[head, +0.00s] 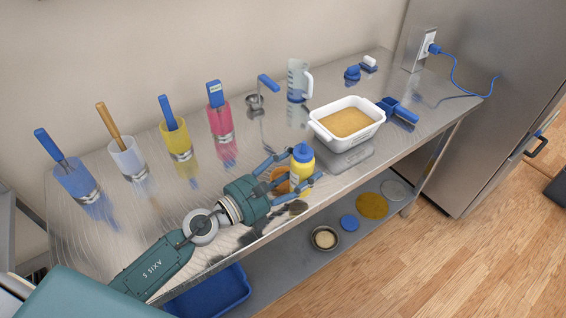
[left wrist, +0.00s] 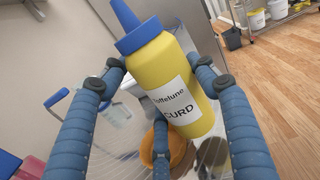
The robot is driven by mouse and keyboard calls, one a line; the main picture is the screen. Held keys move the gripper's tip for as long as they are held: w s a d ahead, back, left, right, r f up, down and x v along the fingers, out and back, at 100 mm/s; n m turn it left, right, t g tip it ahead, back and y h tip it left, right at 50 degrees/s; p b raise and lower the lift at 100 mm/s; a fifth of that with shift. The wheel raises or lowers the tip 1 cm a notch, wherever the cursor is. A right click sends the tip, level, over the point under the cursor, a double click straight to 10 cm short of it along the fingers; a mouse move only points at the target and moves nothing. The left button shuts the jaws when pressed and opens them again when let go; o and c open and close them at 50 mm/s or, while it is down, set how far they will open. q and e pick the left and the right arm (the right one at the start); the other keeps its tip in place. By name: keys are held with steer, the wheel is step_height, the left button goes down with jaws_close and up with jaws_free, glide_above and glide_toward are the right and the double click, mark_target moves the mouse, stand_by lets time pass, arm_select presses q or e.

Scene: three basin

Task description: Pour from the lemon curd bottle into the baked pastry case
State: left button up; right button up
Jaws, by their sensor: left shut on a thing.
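The lemon curd bottle (head: 301,172) is yellow with a blue nozzle cap and stands about upright in the head view. The left wrist view shows the bottle (left wrist: 172,88) close up, with "CURD" on its white label. My left gripper (head: 302,166) is shut around the bottle, its blue fingers on both sides. The baked pastry case (head: 348,122) looks like a tan layer inside a white rectangular dish (head: 325,133), behind and right of the bottle. The dish stands on a grey scale-like base (head: 345,158). My right gripper is not in view.
An orange-brown round thing (head: 279,180) sits beside the bottle, partly hidden by my gripper. Several tool-filled cups, such as a pink one (head: 220,117), line the back left. A clear jug (head: 297,80) stands behind. A blue-handled tool (head: 398,112) lies right of the dish.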

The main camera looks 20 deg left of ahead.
arm_select(q)
steer(key=shift+d+f, duration=0.2)
steer(key=shift+d, duration=0.15)
steer(key=shift+w+d, duration=0.1)
steer(key=shift+r, duration=0.15)
steer(key=shift+s, duration=0.2)
steer(key=shift+w+f+n+b, duration=0.1)
steer(key=shift+f+n+b, duration=0.4)
steer(key=shift+f, duration=0.1)
steer(key=shift+r, duration=0.1)
steer(key=shift+f+n, duration=0.35)
steer(key=shift+n, duration=0.15)
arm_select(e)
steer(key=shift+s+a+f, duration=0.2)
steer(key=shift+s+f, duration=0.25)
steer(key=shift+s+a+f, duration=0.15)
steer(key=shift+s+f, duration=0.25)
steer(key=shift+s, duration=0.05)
